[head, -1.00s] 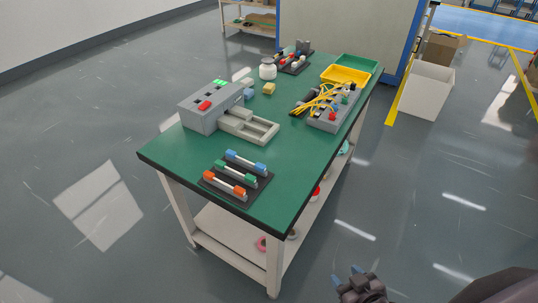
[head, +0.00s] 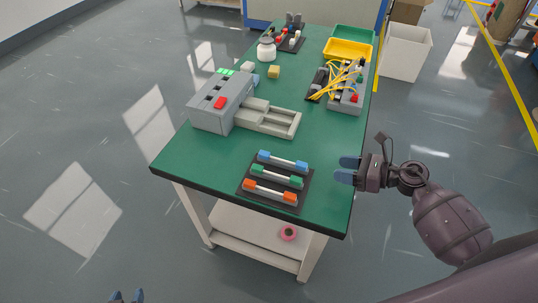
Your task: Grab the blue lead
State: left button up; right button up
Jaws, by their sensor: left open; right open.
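The blue lead (head: 283,162) is a white rod with blue ends. It lies in the back slot of a dark rack (head: 249,187) near the front edge of the green table (head: 205,158). A green lead (head: 276,176) and an orange lead (head: 270,193) lie in front of it in the same rack. My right gripper (head: 346,170) is open and empty, with blue fingertips pointing left, to the right of the rack near the table's right edge. My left gripper (head: 126,296) shows only its blue fingertips at the bottom edge, open, left of and well below the table.
A grey machine (head: 221,101) with a red button and a light tray (head: 268,119) stands behind the rack. A grey block with yellow cables (head: 346,99), a yellow bin (head: 347,50) and a green bin (head: 353,34) stand at back right. Table around the rack is clear.

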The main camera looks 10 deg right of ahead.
aim_at(306, 165)
jog(key=shift+w+d+f+n+g+h, duration=0.15)
jog(key=shift+w+n+g, duration=0.15)
jog(key=shift+n, duration=0.3)
jog(key=shift+w+d+f+n+g+h, duration=0.1)
jog(key=shift+w+n+g+h, duration=0.1)
jog(key=shift+n+g, duration=0.3)
jog(key=shift+w+a+f, duration=0.1)
jog(key=shift+w+a, duration=0.1)
jog(key=shift+a, duration=0.1)
jog(key=x, duration=0.3)
jog(key=shift+w+a+f, duration=0.1)
jog(key=shift+a, duration=0.05)
jog(key=shift+x, duration=1.15)
jog(key=x, duration=0.4)
jog(key=shift+w+a+p, duration=0.1)
jog(key=shift+p, duration=0.2)
grip_shut()
pick_arm(q)
jog(key=shift+a+r, duration=0.25)
jog(key=shift+r, duration=0.2)
